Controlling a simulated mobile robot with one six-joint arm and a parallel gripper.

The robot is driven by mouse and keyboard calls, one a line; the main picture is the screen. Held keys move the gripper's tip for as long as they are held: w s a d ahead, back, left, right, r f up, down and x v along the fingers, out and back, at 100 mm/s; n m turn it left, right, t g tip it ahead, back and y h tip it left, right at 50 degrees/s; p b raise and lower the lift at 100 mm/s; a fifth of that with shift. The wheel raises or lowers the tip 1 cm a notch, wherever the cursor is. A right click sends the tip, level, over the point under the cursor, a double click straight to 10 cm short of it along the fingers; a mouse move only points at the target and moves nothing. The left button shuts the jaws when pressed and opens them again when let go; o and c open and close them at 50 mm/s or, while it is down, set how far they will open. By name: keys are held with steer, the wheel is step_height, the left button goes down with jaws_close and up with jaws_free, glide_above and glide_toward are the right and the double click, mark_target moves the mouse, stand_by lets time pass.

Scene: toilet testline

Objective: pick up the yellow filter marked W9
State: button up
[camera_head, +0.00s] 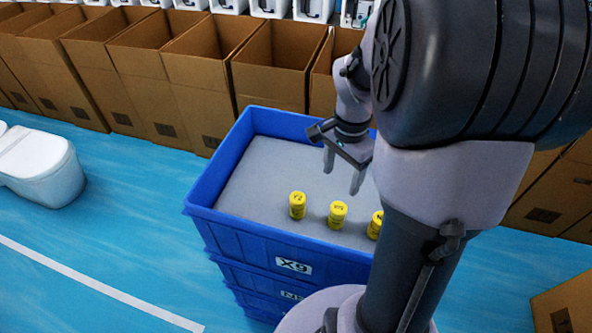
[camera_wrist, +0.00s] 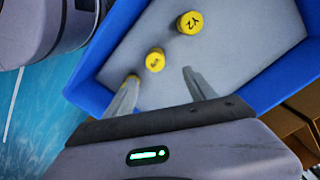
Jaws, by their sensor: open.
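Three yellow filters stand upright in a row on the grey surface inside the blue crate (camera_head: 228,229) marked X9. In the head view they are the left (camera_head: 297,205), middle (camera_head: 337,215) and right (camera_head: 375,225) filters; my arm partly covers the right one. Their dark top marks are too small to read surely, so I cannot tell which is W9. My gripper (camera_head: 343,173) is open and empty above the crate, behind the row. In the wrist view, one filter (camera_wrist: 155,61) shows beyond the gap between the fingers (camera_wrist: 158,84), another (camera_wrist: 190,23) farther up, and a third is mostly hidden behind the left finger.
The crate's raised blue walls surround the filters, and more blue crates are stacked below it. Open cardboard boxes (camera_head: 200,70) line the back. A white toilet (camera_head: 42,165) stands at the left on the blue floor. The crate's left part is bare.

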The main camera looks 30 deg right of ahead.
glide_toward(336, 217)
steer(key=shift+w+d+f+b, duration=0.2)
steer(key=shift+d+f+b, duration=0.05)
steer(key=shift+d+f, duration=0.3)
steer(key=shift+w+d+f+b, duration=0.15)
steer(key=shift+d+f+b, duration=0.05)
steer(key=shift+d+f, duration=0.35)
steer(key=f, duration=0.7)
steer(key=f+b, duration=0.1)
steer(key=f, duration=0.2)
steer(key=shift+w+a+f, duration=0.25)
steer(key=shift+a+f, duration=0.05)
steer(key=shift+f, duration=0.1)
steer(key=shift+w+f, duration=0.1)
steer(key=shift+f, duration=0.05)
steer(key=shift+c, duration=0.3)
jaws_close()
